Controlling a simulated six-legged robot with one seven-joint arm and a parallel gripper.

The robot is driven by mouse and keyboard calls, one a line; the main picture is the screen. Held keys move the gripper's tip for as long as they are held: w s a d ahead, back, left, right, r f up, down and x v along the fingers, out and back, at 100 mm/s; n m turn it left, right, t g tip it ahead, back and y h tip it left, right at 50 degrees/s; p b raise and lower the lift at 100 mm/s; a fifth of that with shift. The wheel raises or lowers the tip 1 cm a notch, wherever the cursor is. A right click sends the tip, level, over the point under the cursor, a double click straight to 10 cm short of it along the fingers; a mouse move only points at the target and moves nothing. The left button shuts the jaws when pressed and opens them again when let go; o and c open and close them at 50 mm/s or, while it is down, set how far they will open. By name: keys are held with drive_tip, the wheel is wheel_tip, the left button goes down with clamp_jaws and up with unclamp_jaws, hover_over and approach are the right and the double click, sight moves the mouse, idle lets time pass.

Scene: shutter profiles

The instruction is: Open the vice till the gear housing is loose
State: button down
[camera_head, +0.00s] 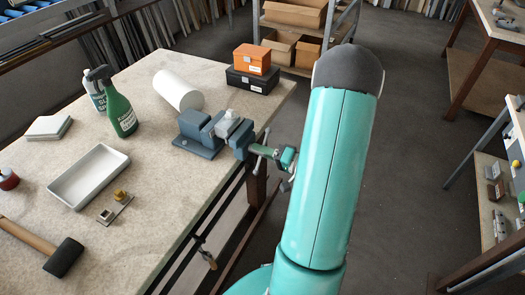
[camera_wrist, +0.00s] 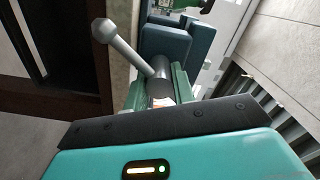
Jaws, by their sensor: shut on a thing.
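The blue-grey vice (camera_head: 196,137) sits at the right edge of the workbench, its screw end overhanging. It also shows in the wrist view (camera_wrist: 180,45). A light grey block, apparently the gear housing (camera_head: 229,122), sits between its jaws; I cannot tell how tightly. The vice handle (camera_head: 267,133) is a bar with a ball end, clear in the wrist view (camera_wrist: 128,46), where it slants up-left from the dark screw head. My gripper (camera_head: 270,152) has its green fingers on either side of this screw head (camera_wrist: 160,88) and is shut on the handle's hub. The fingertip contact is partly hidden.
A white cylinder (camera_head: 178,90), spray bottle (camera_head: 119,108) and grey tray (camera_head: 90,176) stand left of the vice. An orange box (camera_head: 252,58) on a black case (camera_head: 252,79) stands behind it. The floor right of the bench is open, with shelves (camera_head: 505,170) beyond.

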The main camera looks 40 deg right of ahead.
drive_tip(key=shift+w+a, duration=0.2)
drive_tip(key=shift+a, duration=0.05)
idle(0.7)
drive_tip(key=c, duration=1.2)
unclamp_jaws()
drive_tip(key=shift+o, duration=0.2)
drive_tip(key=v, duration=1.4)
drive_tip(key=shift+d, duration=0.1)
